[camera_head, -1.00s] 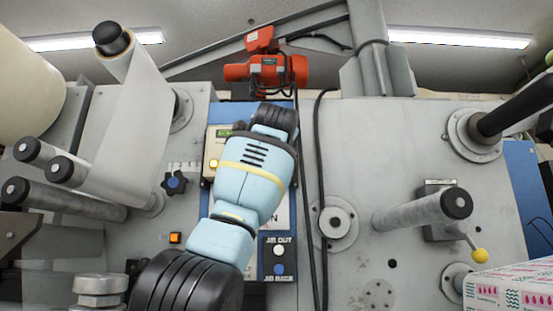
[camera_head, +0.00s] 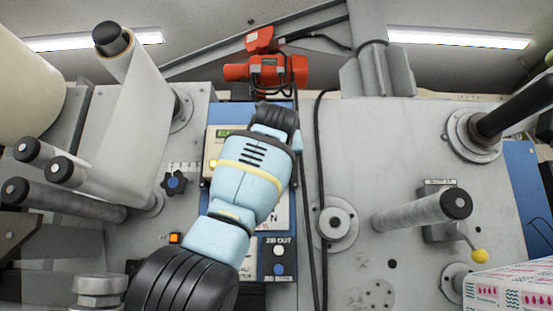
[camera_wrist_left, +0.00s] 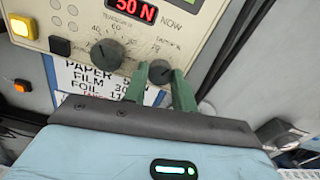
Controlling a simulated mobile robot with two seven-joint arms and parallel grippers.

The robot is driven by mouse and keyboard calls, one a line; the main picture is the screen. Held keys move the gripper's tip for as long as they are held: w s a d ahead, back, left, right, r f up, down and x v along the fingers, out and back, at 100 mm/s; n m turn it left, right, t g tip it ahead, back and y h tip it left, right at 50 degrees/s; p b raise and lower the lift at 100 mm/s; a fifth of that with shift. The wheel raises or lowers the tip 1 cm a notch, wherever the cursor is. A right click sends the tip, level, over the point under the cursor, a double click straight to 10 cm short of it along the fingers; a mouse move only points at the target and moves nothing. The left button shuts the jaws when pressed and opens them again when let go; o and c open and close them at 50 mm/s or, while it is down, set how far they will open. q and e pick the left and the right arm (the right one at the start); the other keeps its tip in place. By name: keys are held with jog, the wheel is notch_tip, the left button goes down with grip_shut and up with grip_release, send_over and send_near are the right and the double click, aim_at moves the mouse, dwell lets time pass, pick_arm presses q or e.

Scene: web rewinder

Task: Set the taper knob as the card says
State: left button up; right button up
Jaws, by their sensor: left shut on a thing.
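The tension panel shows in the left wrist view as a cream box (camera_wrist_left: 75,43) with a red display (camera_wrist_left: 131,9) reading 50 N. A larger dark knob (camera_wrist_left: 106,54) sits at its left. The smaller dark taper knob (camera_wrist_left: 160,70) is at its lower right. My left gripper (camera_wrist_left: 160,76) has its green fingers on either side of the taper knob, shut on it. The white card (camera_wrist_left: 85,78) below shows PAPER, FILM and FOIL lines, partly hidden by my gripper. In the head view my left arm covers most of the panel and hides the gripper. My right gripper is out of view.
A black cable (camera_head: 319,180) hangs to the right. Rollers project at both sides, one (camera_head: 425,209) at the right.

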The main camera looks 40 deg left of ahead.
pick_arm(q)
jog(key=shift+m, duration=0.5)
jog(key=o, duration=1)
jog(key=shift+s+d, duration=0.15)
jog(key=v, duration=0.7)
jog(key=shift+s, duration=0.15)
jog(key=shift+d, duration=0.15)
jog(key=shift+f, duration=0.1)
